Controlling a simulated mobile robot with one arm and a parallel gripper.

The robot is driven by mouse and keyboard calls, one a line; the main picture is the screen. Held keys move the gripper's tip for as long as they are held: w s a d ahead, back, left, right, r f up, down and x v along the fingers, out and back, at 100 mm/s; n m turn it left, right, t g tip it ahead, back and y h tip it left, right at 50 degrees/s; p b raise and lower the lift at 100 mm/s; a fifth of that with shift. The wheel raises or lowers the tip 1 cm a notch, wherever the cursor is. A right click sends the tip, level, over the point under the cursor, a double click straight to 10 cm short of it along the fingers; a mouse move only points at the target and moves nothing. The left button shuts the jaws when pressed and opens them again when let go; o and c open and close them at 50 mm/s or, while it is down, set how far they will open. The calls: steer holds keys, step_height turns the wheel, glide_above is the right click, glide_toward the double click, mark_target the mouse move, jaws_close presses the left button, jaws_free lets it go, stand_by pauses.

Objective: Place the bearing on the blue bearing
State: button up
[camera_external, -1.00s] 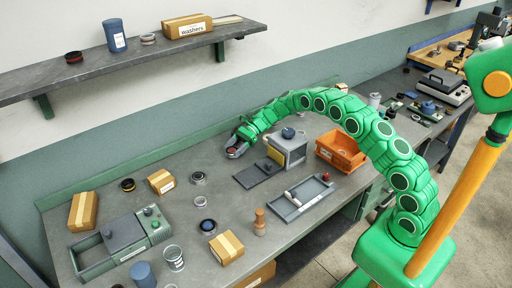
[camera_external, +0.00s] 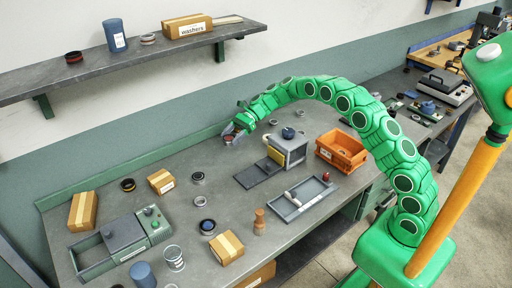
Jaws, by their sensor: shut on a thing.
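My gripper (camera_external: 232,134) is at the far end of the bench, near the back wall. It is shut on a small dark-reddish thing, seemingly a bearing (camera_external: 228,140), seen small and partly hidden by the jaws. A dark ring with a blue centre, seemingly the blue bearing (camera_external: 207,226), lies flat on the bench nearer the camera, well apart from my gripper. A dark ring with a yellow band (camera_external: 128,185) lies at the left. Grey metal rings lie between, one (camera_external: 199,177) above another (camera_external: 200,201).
A grey box-shaped device (camera_external: 290,150), an orange bin (camera_external: 341,152) and a grey tray (camera_external: 301,199) stand to the right. Cardboard boxes (camera_external: 226,247), a wooden peg (camera_external: 259,221) and a green-grey machine (camera_external: 135,237) are nearer. A shelf (camera_external: 180,53) hangs above. The bench middle is fairly clear.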

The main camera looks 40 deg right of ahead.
steer(key=s+a+r+n+g, duration=0.15)
steer(key=s+a, duration=0.45)
steer(key=s, duration=0.6)
steer(key=s+a+r+n+g+h, duration=0.1)
steer(key=s+a+r, duration=0.1)
steer(key=s+a, duration=0.65)
steer(key=s+a+r+n+g, duration=0.1)
steer(key=s+a+r, duration=0.15)
steer(key=s, duration=1.15)
glide_above(210, 222)
steer(key=shift+g, duration=0.25)
steer(key=shift+s+f, duration=0.1)
steer(key=shift+f, duration=5.25)
steer(key=shift+a+f, duration=0.1)
steer(key=shift+f, duration=1.5)
steer(key=shift+f, duration=0.15)
steer(key=o, duration=1.2)
steer(key=shift+o, duration=0.2)
